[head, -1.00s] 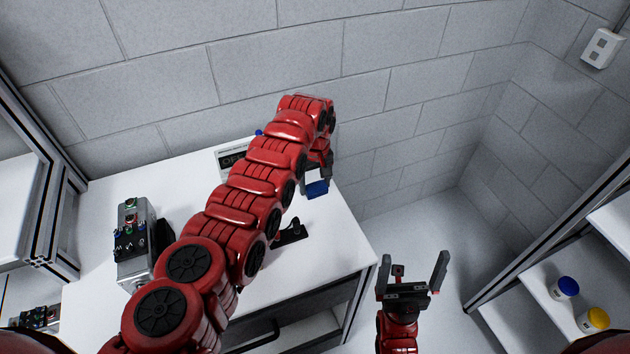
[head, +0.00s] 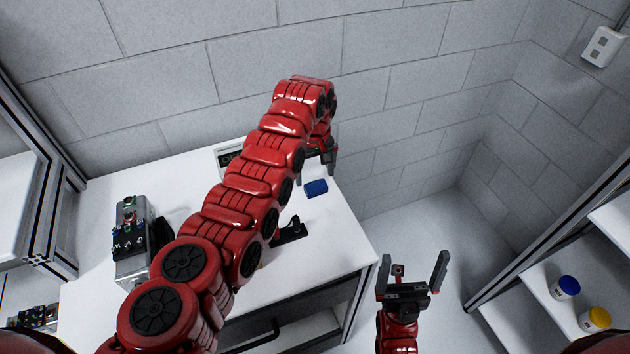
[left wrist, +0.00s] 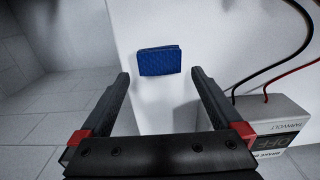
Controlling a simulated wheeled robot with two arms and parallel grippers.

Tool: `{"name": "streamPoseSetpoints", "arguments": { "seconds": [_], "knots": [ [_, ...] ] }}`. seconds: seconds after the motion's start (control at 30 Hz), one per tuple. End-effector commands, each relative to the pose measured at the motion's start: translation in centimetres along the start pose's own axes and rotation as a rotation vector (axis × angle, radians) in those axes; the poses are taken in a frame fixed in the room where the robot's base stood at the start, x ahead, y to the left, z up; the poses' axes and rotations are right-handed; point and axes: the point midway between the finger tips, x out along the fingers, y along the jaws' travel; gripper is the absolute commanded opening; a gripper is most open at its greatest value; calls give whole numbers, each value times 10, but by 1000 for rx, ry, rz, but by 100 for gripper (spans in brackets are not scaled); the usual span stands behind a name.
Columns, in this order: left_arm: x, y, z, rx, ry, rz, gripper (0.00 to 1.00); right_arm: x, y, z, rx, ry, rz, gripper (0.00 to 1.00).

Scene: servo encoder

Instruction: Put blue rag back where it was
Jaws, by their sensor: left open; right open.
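The blue rag (head: 316,187) lies on the white table (head: 330,235) near its right edge. My left gripper (head: 318,170) is just above and behind it in the head view, open and apart from it. In the left wrist view, the rag (left wrist: 159,60) lies flat on the white surface beyond the two spread fingertips (left wrist: 160,77), with nothing between them. My right gripper (head: 412,272) is open and empty, pointing up over the floor to the right of the table.
A grey box with coloured terminals (head: 132,240) stands on the table's left. A small black device (head: 290,231) sits mid-table. A labelled power supply (left wrist: 275,122) with cables is close to the left gripper. Shelves with blue- and yellow-capped jars (head: 565,287) are at right.

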Motion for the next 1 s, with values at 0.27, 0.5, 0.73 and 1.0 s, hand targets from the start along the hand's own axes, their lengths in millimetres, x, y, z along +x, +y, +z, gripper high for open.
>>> {"name": "streamPoseSetpoints", "arguments": {
  "seconds": [0.27, 0.5, 0.73, 1.0],
  "knots": [
    [-63, 0, -1, 0, 5, 0, 100, -22, -1, 4, 0, 0, 0, 100],
    [-82, 1, 0, 1, 3, 2, 100, -26, -1, 4, 0, 0, 0, 100],
    [-84, 1, 0, 1, 2, 1, 100, -26, -1, 4, 0, 0, 0, 100],
    [-85, 0, 0, 0, 2, 0, 100, -24, -1, 4, 0, 0, 0, 100]
  ]
}}
